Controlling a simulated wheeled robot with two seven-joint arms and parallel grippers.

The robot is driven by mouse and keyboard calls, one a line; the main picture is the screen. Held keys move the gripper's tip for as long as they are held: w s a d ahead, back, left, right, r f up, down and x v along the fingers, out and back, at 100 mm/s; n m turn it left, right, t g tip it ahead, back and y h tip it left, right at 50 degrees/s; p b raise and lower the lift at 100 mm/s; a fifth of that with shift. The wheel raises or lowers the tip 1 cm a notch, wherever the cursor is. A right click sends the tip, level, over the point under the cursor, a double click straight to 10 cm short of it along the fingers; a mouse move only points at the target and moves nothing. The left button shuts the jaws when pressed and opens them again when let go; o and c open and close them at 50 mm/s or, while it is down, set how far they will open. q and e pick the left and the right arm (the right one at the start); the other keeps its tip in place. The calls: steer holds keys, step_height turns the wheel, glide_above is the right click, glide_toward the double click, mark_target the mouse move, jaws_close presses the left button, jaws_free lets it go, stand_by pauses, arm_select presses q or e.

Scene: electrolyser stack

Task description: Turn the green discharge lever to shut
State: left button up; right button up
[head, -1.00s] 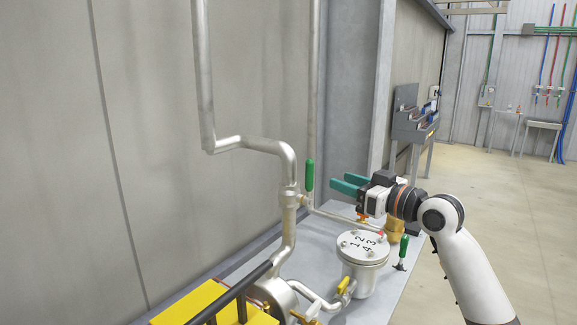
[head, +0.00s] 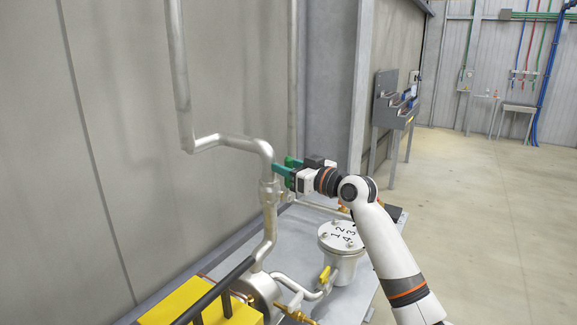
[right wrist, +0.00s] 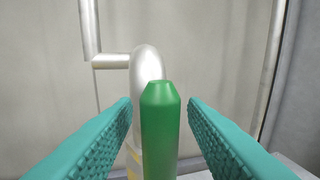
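The green discharge lever (right wrist: 160,130) stands upright between the two teal fingers of my right gripper (right wrist: 160,125) in the right wrist view. A gap shows on each side of the lever, so the fingers are open around it and not touching it. In the head view my right gripper (head: 282,168) is beside the upper pipe bend, and its fingers mostly hide the lever there. The lever's lower end is out of the right wrist view. My left gripper is not in view.
A silver pipe (head: 232,142) bends down just left of the gripper. A white-lidded canister (head: 342,237) marked with numbers stands below my right arm. A yellow-handled valve (head: 325,274) and a yellow block (head: 190,305) are nearer. Open floor lies to the right.

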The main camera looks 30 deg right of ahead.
jaws_close()
